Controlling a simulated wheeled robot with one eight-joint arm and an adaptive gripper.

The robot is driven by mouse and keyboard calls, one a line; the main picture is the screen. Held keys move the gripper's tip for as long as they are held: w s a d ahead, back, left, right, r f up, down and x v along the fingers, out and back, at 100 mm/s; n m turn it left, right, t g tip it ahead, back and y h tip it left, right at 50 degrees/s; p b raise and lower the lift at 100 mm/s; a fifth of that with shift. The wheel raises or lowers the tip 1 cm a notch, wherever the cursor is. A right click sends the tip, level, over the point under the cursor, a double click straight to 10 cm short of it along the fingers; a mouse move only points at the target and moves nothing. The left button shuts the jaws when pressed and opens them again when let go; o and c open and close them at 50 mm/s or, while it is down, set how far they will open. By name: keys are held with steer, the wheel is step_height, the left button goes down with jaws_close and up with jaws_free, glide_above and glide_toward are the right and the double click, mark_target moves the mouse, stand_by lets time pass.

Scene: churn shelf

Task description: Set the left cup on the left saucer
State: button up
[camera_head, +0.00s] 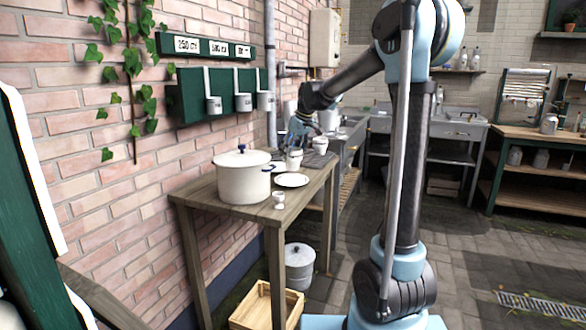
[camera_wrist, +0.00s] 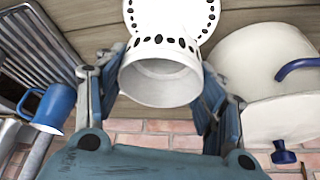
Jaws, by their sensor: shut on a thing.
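My gripper (camera_head: 298,132) is shut on a white cup with dark oval spots (camera_wrist: 162,75). In the wrist view the cup sits between the two fingers, its open mouth toward the camera. In the head view the held cup (camera_head: 294,160) hangs beneath my gripper, close to a white saucer (camera_head: 292,181) on the wooden table. The saucer, with dark spots around its rim, also shows behind the cup in the wrist view (camera_wrist: 175,14). The cup overlaps the saucer's edge there; I cannot tell whether they touch. Another white cup (camera_head: 320,145) stands farther back.
A big lidded white pot (camera_head: 243,184) stands left of the saucer, and a small white object (camera_head: 278,199) sits in front of it. A blue mug (camera_wrist: 56,106) and a ridged metal drainer (camera_wrist: 40,40) lie at left in the wrist view. The brick wall bounds the table.

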mark_target(291, 163)
steer(key=shift+s+a+f, duration=0.1)
steer(key=shift+f, duration=1.2)
steer(key=shift+s+a+f, duration=0.1)
steer(key=shift+f, duration=1.2)
steer(key=o, duration=1.1)
steer(key=shift+f, duration=0.1)
